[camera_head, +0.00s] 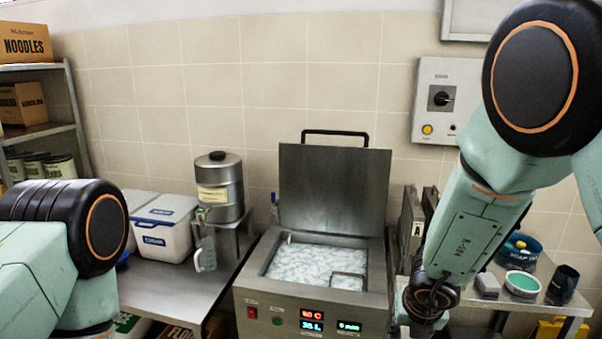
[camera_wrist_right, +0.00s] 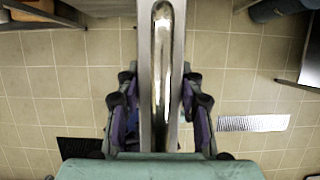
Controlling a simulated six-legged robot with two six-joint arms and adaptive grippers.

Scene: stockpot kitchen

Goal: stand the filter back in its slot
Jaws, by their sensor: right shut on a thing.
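My right gripper (camera_head: 426,301) points down just right of the steel vat unit (camera_head: 260,283). In the right wrist view, its two purple-padded fingers (camera_wrist_right: 160,115) are shut on the filter (camera_wrist_right: 147,60), a narrow grey panel seen edge-on with a shiny rounded metal handle along it. Floor tiles show below on both sides. In the head view the arm and gripper hide most of what is held. The slot cannot be made out for certain. My left arm enters at the left; its gripper is out of the picture.
Upright grey panels (camera_head: 411,222) stand between the vat and my right arm. The vat's lid (camera_head: 333,188) is raised above pale foamy contents (camera_head: 318,264). A teal bowl (camera_head: 523,284) and dark cup (camera_head: 563,285) sit on the right shelf. A steel urn (camera_head: 219,188) stands left.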

